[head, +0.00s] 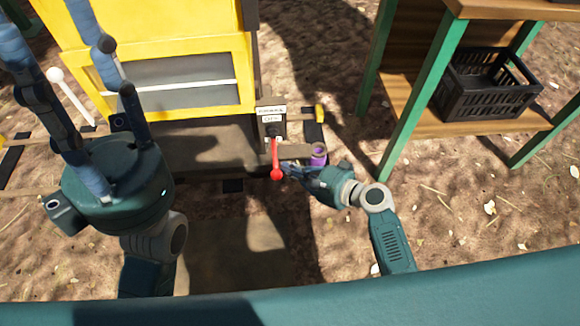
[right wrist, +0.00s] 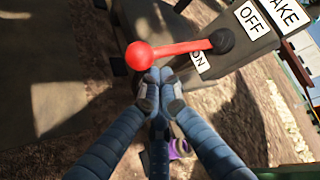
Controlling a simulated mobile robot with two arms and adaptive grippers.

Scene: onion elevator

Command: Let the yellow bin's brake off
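The yellow bin (head: 150,55) stands at the upper left in the head view. At its lower right corner is the brake plate (head: 271,114), labelled BRAKE and OFF. A red brake lever (head: 276,160) with a ball end hangs down from it. In the right wrist view the lever (right wrist: 175,50) lies across the ON label (right wrist: 200,62), away from the OFF label (right wrist: 250,18). My right gripper (head: 290,171) has its fingertips together (right wrist: 160,82) just beside the red ball, with nothing seen between them; contact is unclear. My left gripper (head: 72,55) points up with fingers spread, tips partly out of frame.
A wooden shelf with green posts (head: 410,90) holds a black crate (head: 487,85) on the right. A purple cylinder (head: 318,155) sits near my right gripper. A white-knobbed rod (head: 57,76) stands behind my left gripper.

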